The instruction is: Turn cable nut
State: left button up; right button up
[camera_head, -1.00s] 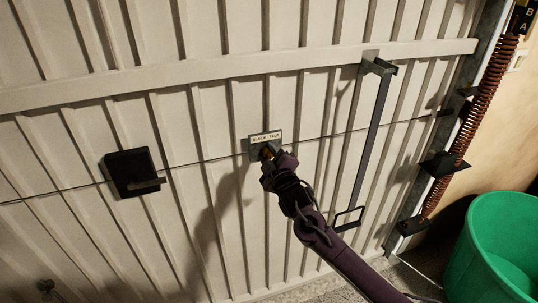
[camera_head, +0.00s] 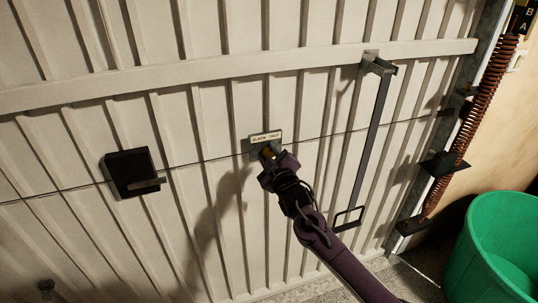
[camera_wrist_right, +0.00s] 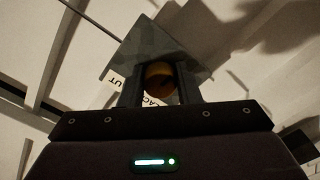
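The cable nut (camera_head: 267,152) is a small round brass-coloured piece on a grey metal plate (camera_head: 253,148) fixed to the door. The plate carries a pale label (camera_head: 266,138) that reads like "slack taut". My right gripper (camera_head: 272,163) is at the nut, coming from the lower right. In the right wrist view the nut (camera_wrist_right: 159,80) shows between the two dark fingers of the right gripper (camera_wrist_right: 162,82). The fingers stand apart, one on each side of it. I cannot tell whether they press on it.
The white ribbed door (camera_head: 150,235) has a thin cable across it. A black box with a handle (camera_head: 131,172) is at the left. A long grey bar (camera_head: 373,135) hangs right of the plate. A rusty spring (camera_head: 476,115) and a green bucket (camera_head: 498,250) are at the right.

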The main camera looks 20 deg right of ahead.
jog(key=o, duration=0.5)
jog(key=shift+c, duration=0.2)
jog(key=s+b, duration=0.1)
jog(key=s, duration=0.6)
jog(key=shift+s+d+b, duration=0.15)
jog(key=shift+s+b, duration=0.15)
jog(key=shift+s, duration=0.1)
jog(key=shift+f, duration=0.1)
